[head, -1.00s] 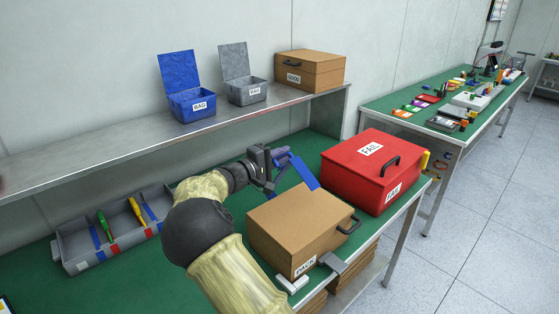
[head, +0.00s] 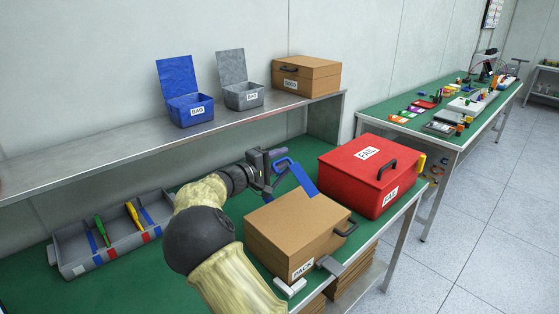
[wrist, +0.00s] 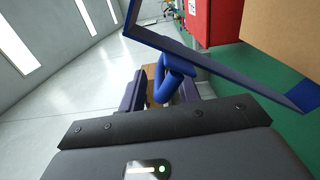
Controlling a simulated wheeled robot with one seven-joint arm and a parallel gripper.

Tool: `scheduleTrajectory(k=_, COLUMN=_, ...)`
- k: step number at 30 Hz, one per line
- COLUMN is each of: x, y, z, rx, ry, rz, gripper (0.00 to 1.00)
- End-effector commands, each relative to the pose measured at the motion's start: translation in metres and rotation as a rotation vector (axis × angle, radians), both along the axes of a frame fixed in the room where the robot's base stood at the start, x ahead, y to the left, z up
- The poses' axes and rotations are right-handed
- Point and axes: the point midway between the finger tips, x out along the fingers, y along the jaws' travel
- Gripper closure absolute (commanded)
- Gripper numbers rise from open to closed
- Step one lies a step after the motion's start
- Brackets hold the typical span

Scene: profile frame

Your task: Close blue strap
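The blue strap (head: 303,178) is a blue flat piece with a looped handle, standing tilted up at the back of the brown PACK box (head: 302,232). In the wrist view its flat part (wrist: 215,62) crosses the top right, and its blue loop (wrist: 176,78) reaches down between my fingers. My gripper (head: 268,168) is just left of the loop in the head view. In the wrist view my gripper (wrist: 163,92) has its fingers apart, with a brown surface visible between them beside the loop. Firm contact with the loop cannot be made out.
A red FAIL box (head: 350,180) stands right of the PACK box. A grey tray (head: 110,240) with tools lies left on the green table. The shelf (head: 120,140) behind holds blue and grey BAG boxes and a brown GOOD box. A white piece (head: 290,288) lies at the table's front.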

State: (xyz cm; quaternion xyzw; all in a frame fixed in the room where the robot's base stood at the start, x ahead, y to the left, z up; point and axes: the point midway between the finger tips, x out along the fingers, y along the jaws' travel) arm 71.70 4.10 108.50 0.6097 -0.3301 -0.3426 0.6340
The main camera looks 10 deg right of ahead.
Motion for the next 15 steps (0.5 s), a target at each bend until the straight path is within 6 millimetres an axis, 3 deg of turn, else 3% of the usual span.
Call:
scheduleTrajectory(k=8, x=-0.009, y=0.017, z=-0.001, rx=0.001, ry=-0.001, rz=0.004, gripper=0.67)
scheduleTrajectory(k=15, x=-0.035, y=0.055, z=-0.001, rx=0.0, ry=0.0, rz=0.005, gripper=0.67)
